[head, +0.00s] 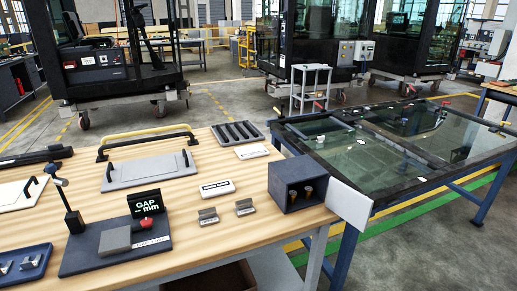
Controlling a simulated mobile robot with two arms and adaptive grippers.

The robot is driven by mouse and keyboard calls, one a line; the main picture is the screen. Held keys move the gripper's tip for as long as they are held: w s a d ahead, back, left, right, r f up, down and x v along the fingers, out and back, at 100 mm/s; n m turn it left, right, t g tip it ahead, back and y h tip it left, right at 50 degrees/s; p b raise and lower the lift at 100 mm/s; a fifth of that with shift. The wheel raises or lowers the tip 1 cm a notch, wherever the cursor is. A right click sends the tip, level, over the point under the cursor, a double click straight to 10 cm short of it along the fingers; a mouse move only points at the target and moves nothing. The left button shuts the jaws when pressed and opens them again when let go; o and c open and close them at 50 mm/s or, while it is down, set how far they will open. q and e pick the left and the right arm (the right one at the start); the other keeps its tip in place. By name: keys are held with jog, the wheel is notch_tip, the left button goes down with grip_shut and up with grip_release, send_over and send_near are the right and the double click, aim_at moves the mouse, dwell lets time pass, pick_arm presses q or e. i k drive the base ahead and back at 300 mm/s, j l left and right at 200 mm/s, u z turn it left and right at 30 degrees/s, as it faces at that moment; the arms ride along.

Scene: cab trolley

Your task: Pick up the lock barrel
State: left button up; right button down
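Two small brass-coloured pieces show in the open front of a dark blue-grey box (283,168) at the right end of the wooden workbench. The left piece (293,196) and the right piece (308,192) look like lock barrels with darker lower parts, but they are too small to be sure. They stand apart from each other. Neither of my grippers is in view.
The wooden bench (215,228) carries a gap gauge stand (112,245), two small grey blocks (244,207), a white labelled box (217,189), a slotted dark tray (236,133) and handled panels (150,171). A white plate (350,205) stands beside the dark box. A glass-topped frame (400,150) lies right.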

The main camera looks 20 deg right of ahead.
aim_at(292, 194)
jog(key=l+u, duration=0.15)
jog(key=u, duration=0.15)
jog(key=l+u, duration=0.55)
jog(key=l, duration=0.85)
jog(key=l+u, duration=0.3)
jog(key=l, duration=0.8)
jog(key=k+l, duration=0.1)
jog(key=l, duration=0.4)
jog(key=k+l, duration=0.15)
jog(key=l, duration=0.3)
jog(key=k+l, duration=0.1)
jog(key=l, duration=0.4)
jog(key=k, duration=0.15)
jog(key=i+l+z, duration=0.1)
jog(key=l+z, duration=0.25)
jog(key=i+l+z, duration=0.2)
jog(key=l+z, duration=0.2)
jog(key=i+l+z, duration=0.2)
jog(key=z, duration=0.15)
jog(key=i+l+z, duration=0.25)
jog(key=z, duration=0.15)
jog(key=k, duration=0.15)
jog(key=k+j+u, duration=0.15)
jog(key=u, duration=0.2)
jog(key=k+j+u, duration=0.1)
jog(key=u, duration=0.2)
jog(key=k+j+u, duration=0.1)
jog(key=j+u, duration=0.25)
jog(key=l, duration=0.1)
